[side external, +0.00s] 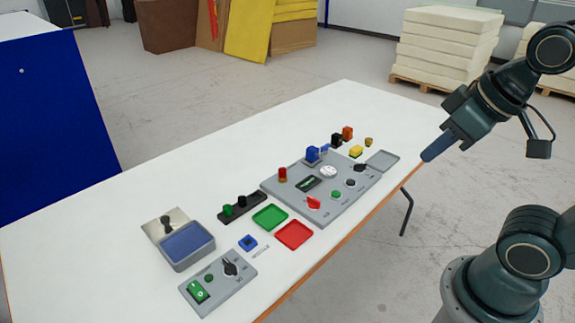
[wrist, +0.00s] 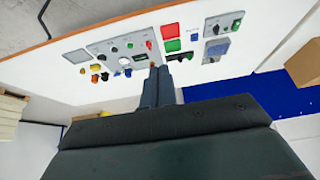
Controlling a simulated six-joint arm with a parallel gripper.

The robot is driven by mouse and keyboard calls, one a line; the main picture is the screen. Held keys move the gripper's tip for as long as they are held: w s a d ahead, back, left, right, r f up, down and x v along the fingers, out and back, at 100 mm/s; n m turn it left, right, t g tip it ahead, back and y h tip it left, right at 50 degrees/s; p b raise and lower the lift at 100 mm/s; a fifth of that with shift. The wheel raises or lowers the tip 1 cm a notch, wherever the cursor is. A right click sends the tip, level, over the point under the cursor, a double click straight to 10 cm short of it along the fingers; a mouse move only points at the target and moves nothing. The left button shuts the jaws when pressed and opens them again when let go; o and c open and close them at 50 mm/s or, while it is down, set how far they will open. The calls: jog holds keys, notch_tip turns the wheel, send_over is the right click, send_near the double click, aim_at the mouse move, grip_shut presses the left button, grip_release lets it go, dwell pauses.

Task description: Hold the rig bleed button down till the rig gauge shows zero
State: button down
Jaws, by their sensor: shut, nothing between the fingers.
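The grey rig panel (side external: 270,188) lies on the white table and also shows in the wrist view (wrist: 103,46). It carries a round white gauge (side external: 328,171), a dark display (side external: 308,183), a red switch (side external: 313,203), a green button (side external: 336,194) and a dark button (side external: 350,182). The labels and the gauge reading are too small to read, so I cannot tell which button is the bleed button. My gripper (side external: 428,156) is shut and empty, raised in the air to the right of the panel, apart from it. Its fingers (wrist: 160,70) also show in the wrist view.
A red-topped button (side external: 282,174) and a blue block (side external: 312,154) stand up at the panel's back. Green (side external: 270,217) and red (side external: 294,235) trays, a smaller switch panel (side external: 215,287) and a blue-topped bin (side external: 187,245) lie left. Foam slabs (side external: 447,45) are stacked behind.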

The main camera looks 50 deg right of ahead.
jog(key=shift+w, duration=0.1)
jog(key=w+d+f+m, duration=0.1)
jog(key=w+d+f, duration=0.15)
jog(key=w, duration=0.85)
jog(key=m+t+y, duration=0.1)
jog(key=m+t, duration=0.3)
jog(key=m, duration=0.3)
send_over(354, 183)
notch_tip(354, 183, down, 21)
jog(key=shift+r, duration=0.15)
jog(key=shift+a, duration=0.1)
jog(key=shift+f, duration=4.35)
